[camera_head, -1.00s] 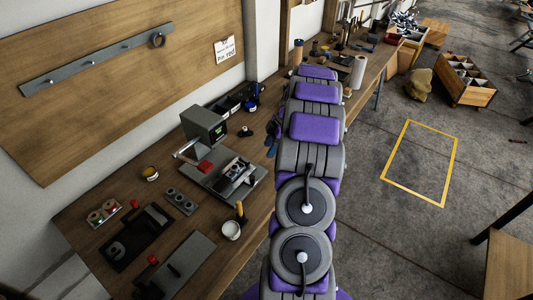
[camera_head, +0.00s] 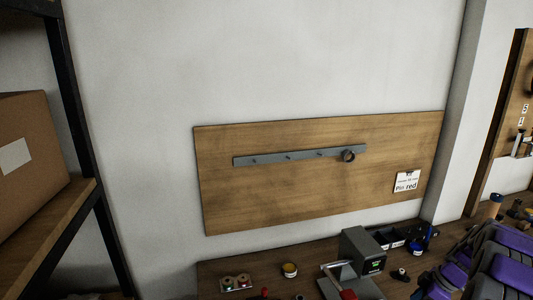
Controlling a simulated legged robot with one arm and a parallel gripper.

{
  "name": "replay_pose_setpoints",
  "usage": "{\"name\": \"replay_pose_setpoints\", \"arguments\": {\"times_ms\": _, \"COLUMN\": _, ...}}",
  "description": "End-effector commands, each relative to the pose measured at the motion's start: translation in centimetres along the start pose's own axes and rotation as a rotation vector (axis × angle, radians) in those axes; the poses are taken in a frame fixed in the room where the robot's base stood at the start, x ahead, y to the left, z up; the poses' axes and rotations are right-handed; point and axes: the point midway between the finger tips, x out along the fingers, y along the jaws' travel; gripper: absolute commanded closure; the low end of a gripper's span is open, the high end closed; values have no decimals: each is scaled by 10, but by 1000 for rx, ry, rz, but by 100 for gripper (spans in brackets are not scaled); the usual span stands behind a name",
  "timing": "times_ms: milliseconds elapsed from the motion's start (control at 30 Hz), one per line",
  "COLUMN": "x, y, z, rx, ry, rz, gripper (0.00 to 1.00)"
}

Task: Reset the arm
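Part of my purple and grey arm shows at the lower right, over the workbench. Its fingertips are not in view, so I cannot see what my gripper holds, if anything. A wooden board (camera_head: 270,205) hangs on the white wall in the middle. A grey rail (camera_head: 265,159) with several pegs is fixed to it, and a dark ring (camera_head: 348,155) hangs at the rail's right end. A note (camera_head: 407,181) reading "Pin red" is on the board's right side.
A workbench (camera_head: 213,270) runs along the bottom, with a grey machine (camera_head: 361,251), a small yellow-rimmed tin (camera_head: 289,270) and dark bins (camera_head: 393,238) on it. A shelf (camera_head: 45,240) with a cardboard box (camera_head: 32,185) stands close at the left. The upper wall is bare.

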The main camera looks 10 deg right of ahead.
Motion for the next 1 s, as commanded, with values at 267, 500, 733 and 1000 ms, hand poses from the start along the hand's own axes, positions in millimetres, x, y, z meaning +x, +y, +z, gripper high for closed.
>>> {"name": "replay_pose_setpoints", "arguments": {"times_ms": 267, "x": -19, "y": -94, "z": -108, "rx": 154, "ry": -91, "rz": -68, "gripper": 49}}
{"name": "replay_pose_setpoints", "arguments": {"times_ms": 500, "x": -30, "y": -185, "z": -158, "rx": 300, "ry": -191, "rz": -92, "gripper": 49}}
{"name": "replay_pose_setpoints", "arguments": {"times_ms": 733, "x": -40, "y": -277, "z": -178, "rx": 440, "ry": -291, "rz": -65, "gripper": 49}}
{"name": "replay_pose_setpoints", "arguments": {"times_ms": 1000, "x": -47, "y": -377, "z": -164, "rx": 606, "ry": -396, "rz": 13, "gripper": 49}}
